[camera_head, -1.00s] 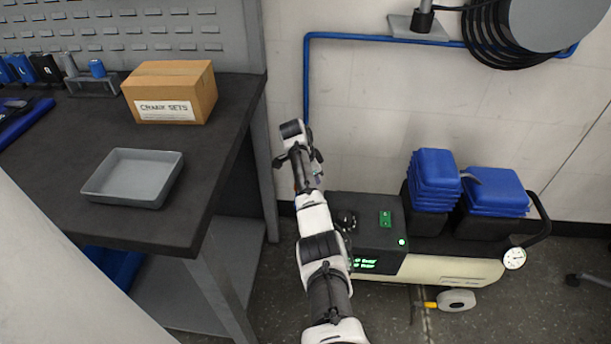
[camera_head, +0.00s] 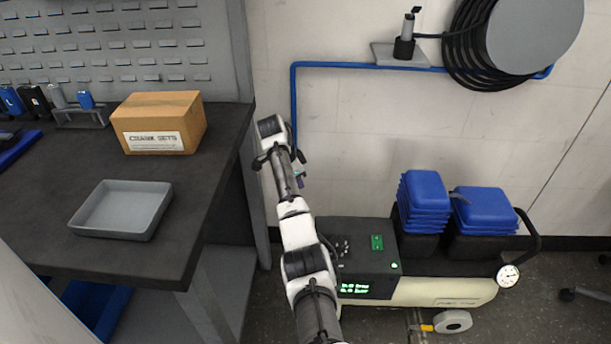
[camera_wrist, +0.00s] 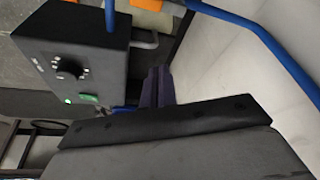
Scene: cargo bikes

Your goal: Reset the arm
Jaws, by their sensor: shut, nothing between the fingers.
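My arm (camera_head: 303,262) rises through the middle of the head view, between the workbench and the cart. In the head view the fingers are small and partly hidden by the arm.
The workbench (camera_head: 205,190) at left holds a cardboard box (camera_head: 158,122) and a grey tray (camera_head: 121,208). A blue pipe (camera_head: 345,65) runs along the wall.

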